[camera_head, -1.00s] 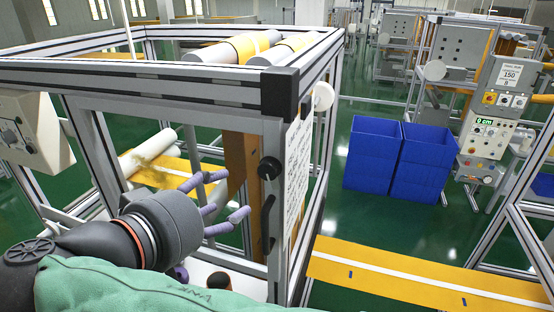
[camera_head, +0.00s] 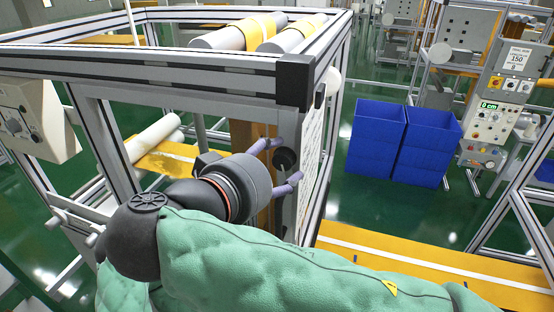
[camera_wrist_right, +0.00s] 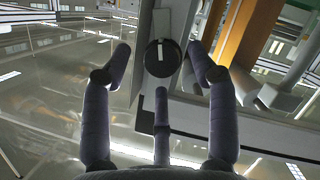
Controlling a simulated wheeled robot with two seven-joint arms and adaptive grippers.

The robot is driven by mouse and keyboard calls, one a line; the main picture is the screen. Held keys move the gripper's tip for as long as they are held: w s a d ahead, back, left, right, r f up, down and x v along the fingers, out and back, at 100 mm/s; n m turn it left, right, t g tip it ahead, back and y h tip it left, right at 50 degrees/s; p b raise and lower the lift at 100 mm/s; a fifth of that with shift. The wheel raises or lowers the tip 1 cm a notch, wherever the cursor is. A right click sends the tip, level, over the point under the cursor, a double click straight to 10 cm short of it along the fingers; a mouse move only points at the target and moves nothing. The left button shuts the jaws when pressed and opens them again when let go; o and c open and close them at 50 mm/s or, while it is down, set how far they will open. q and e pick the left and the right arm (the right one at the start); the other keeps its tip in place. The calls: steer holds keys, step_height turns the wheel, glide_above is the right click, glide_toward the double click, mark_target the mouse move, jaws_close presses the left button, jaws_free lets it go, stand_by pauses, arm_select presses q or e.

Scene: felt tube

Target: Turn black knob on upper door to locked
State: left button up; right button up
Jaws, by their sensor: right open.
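The black knob (camera_head: 286,158) is on the aluminium corner post of the framed machine in the head view. In the right wrist view the round black knob (camera_wrist_right: 163,58) sits near the top middle, with a white mark that runs roughly up and down the picture. My right gripper (camera_head: 284,161) is open, with its purple fingers spread around the knob. In the wrist view one finger is left of it, one right and one below, with gaps visible at the sides. Whether any finger touches it I cannot tell. My left gripper is not in view.
The machine's top frame (camera_head: 180,68) runs above my gripper, and grey rolls with yellow felt lie on it. A white printed sheet (camera_head: 309,155) is right of the knob. Blue bins (camera_head: 405,140) stand on the green floor at right.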

steer(key=shift+w+d+f, duration=0.1)
steer(key=shift+w+f, duration=0.1)
steer(key=shift+w, duration=0.25)
steer(key=shift+s, duration=0.1)
steer(key=c, duration=1.1)
